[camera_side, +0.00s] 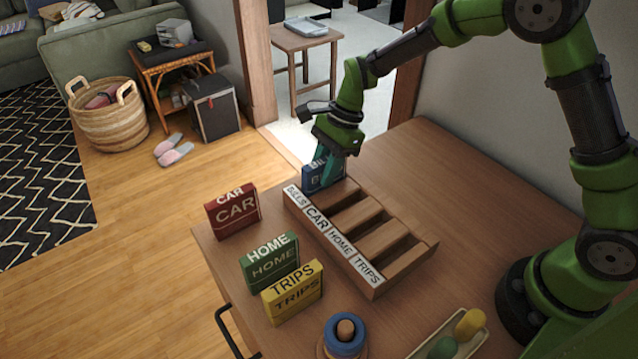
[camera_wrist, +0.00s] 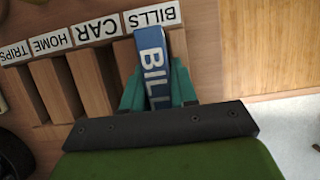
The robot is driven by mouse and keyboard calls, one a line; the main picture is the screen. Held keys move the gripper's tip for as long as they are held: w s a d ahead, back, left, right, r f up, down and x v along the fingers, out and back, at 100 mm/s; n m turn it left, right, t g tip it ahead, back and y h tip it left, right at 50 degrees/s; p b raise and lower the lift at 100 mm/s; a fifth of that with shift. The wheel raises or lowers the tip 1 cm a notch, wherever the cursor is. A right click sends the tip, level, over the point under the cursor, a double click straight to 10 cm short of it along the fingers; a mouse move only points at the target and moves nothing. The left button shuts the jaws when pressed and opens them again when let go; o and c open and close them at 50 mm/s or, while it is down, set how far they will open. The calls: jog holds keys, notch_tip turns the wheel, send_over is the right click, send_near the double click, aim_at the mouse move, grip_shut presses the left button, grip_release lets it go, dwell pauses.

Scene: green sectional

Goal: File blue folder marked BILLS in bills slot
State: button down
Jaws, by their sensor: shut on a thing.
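The blue folder marked BILLS (camera_side: 318,174) is between the fingers of my gripper (camera_side: 338,165), at the far end of the wooden slot rack. In the wrist view the folder (camera_wrist: 151,58) shows between the two teal fingers of my gripper (camera_wrist: 160,88), which are shut on it. The wooden rack (camera_side: 405,262) has slots labelled BILLS, CAR, HOME and TRIPS. The folder stands upright in line with the BILLS label (camera_wrist: 152,17). Its lower edge is hidden, so I cannot tell how deep it sits in the slot.
Red CAR (camera_side: 233,212), green HOME (camera_side: 271,262) and yellow TRIPS (camera_side: 293,293) folders stand left of the rack. A peg with a blue ring (camera_side: 344,335) and a tray with coloured pieces (camera_side: 450,340) are at the front. The tabletop behind the rack is clear.

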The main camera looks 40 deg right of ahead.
jog(key=shift+f, duration=0.1)
jog(key=c, duration=0.8)
grip_release()
